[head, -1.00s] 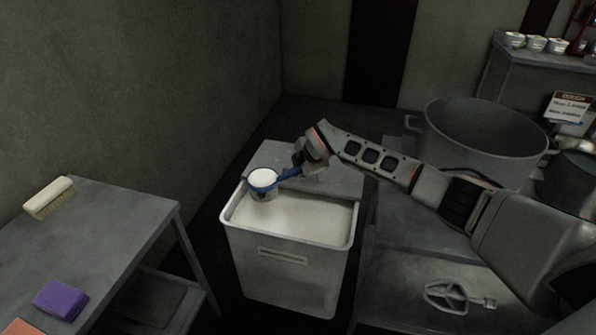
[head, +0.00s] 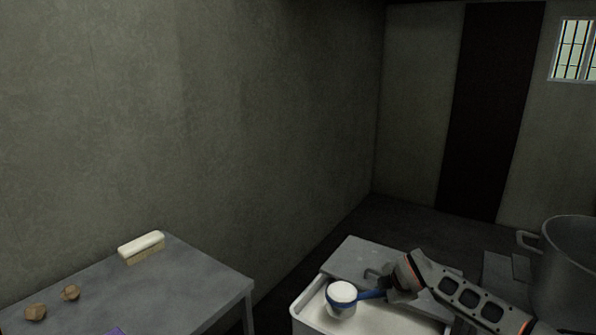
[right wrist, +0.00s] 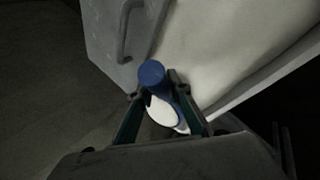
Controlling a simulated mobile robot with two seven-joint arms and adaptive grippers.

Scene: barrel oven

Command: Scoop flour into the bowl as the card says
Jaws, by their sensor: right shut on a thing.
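My right gripper (head: 386,288) is shut on the blue handle of a scoop (head: 343,311). The scoop is heaped with white flour and stands about level over the left part of the flour bin (head: 300,303). The bin's lid (head: 362,262) covers its far part, and pale flour (head: 390,321) lies inside. In the right wrist view, the blue handle (right wrist: 152,73) shows between the fingers. The big grey bowl (head: 573,265) is cut off at the right edge. My left gripper is out of view. The card is not in view now.
A grey table (head: 190,285) at the left bears a brush (head: 141,247), two brown lumps (head: 53,302) and a purple block (head: 117,331) at the bottom edge. A wall runs behind it. A dark doorway (head: 490,110) and a barred window (head: 575,48) are at the back.

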